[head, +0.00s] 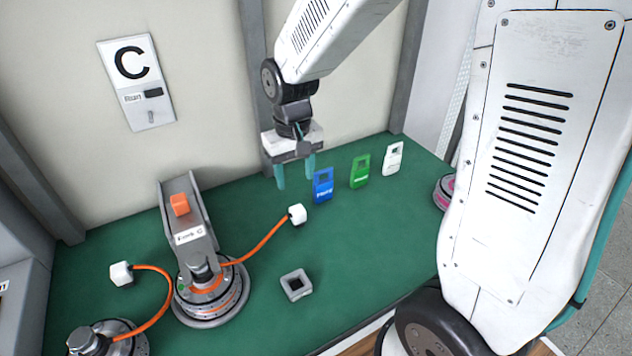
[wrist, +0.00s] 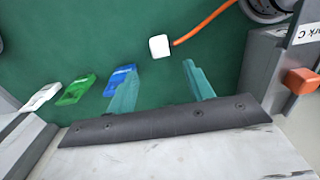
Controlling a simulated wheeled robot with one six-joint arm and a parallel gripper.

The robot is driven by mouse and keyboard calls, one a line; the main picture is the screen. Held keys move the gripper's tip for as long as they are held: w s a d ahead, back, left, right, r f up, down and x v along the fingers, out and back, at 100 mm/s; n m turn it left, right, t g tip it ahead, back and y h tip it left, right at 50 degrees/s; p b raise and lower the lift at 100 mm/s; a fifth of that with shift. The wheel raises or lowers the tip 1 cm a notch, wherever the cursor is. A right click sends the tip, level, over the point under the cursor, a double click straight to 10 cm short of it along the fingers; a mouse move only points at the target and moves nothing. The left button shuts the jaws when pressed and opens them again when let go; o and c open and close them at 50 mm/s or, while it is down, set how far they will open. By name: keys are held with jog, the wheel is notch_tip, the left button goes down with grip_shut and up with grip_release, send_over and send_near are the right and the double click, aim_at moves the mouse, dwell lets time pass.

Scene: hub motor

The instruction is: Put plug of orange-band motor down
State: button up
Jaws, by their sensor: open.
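The motor with an orange band (head: 212,297) sits on the green mat in the head view, below a grey bracket. Its orange cable (head: 262,243) runs right to a white cube-shaped plug (head: 297,214), which appears to rest on the mat. My gripper (head: 296,177) is open and empty, above and behind the plug, with its teal fingers pointing down. In the wrist view the plug (wrist: 159,46) lies just beyond the fingertips, roughly centred between them and apart from both. My gripper's fingers (wrist: 157,78) are spread wide there.
A grey square socket (head: 296,285) lies in front of the plug. Blue (head: 323,186), green (head: 360,171) and white (head: 393,159) tags stand to the right. A second motor (head: 105,340) with another white plug (head: 121,273) is at left. A pink-banded motor (head: 444,191) is partly hidden.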

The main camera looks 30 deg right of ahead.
jog(key=s+d+r, duration=0.1)
jog(key=s+r, duration=0.3)
jog(key=s, duration=0.3)
jog(key=s+d+r, duration=0.1)
jog(key=s+r, duration=0.3)
jog(key=s, duration=0.3)
jog(key=s+d+r+t, duration=0.1)
jog(key=s+r, duration=0.3)
jog(key=s, duration=0.4)
jog(key=shift+r, duration=0.35)
